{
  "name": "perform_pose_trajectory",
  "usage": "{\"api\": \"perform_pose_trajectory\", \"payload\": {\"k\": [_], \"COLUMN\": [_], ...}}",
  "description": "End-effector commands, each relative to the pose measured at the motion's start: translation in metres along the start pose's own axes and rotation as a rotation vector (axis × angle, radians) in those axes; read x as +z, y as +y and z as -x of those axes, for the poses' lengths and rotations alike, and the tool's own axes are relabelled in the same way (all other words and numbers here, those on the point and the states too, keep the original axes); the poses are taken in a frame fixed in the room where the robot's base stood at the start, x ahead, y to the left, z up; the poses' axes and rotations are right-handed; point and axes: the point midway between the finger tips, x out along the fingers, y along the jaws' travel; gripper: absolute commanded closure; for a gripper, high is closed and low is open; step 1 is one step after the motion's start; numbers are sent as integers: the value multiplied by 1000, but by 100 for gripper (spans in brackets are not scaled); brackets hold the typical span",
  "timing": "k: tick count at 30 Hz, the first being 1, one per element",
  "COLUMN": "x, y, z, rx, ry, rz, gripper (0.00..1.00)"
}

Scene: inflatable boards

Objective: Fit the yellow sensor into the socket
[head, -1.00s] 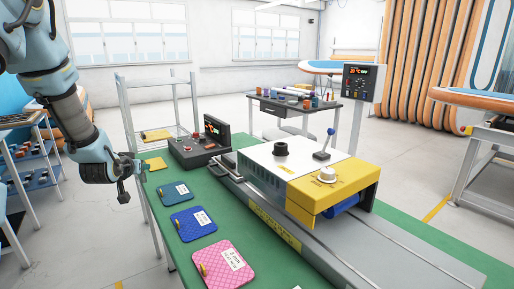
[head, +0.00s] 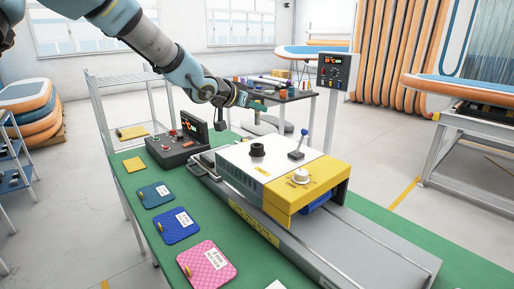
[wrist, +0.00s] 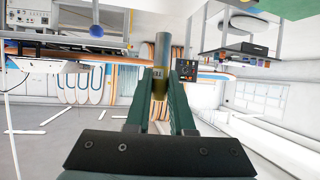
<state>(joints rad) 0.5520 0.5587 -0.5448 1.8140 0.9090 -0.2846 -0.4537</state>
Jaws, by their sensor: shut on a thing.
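My gripper (head: 257,104) is raised above the rear of the green workbench, behind the white and yellow machine. In the wrist view its two green fingers (wrist: 160,88) are shut on a slim upright cylinder, the sensor (wrist: 161,60), grey above with a yellowish part between the fingertips. In the head view the sensor is too small to make out clearly. A black round fitting (head: 257,149) stands on the machine's white top; I cannot tell whether it is the socket. A yellow pad (head: 135,164) lies bare at the bench's left edge.
Teal (head: 154,195), blue (head: 177,226) and pink (head: 207,264) pads lie along the bench's left side. A control box (head: 173,149) sits behind them. A dark table (head: 290,100) stands behind.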

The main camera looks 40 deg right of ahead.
Motion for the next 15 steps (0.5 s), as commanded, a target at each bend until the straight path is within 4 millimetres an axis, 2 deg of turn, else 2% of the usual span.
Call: {"api": "perform_pose_trajectory", "payload": {"k": [6,15], "x": [36,60], "y": [3,1], "z": [-18,-30], "rx": [5,2], "ry": [-5,-3], "rz": [0,1], "gripper": [100,100]}}
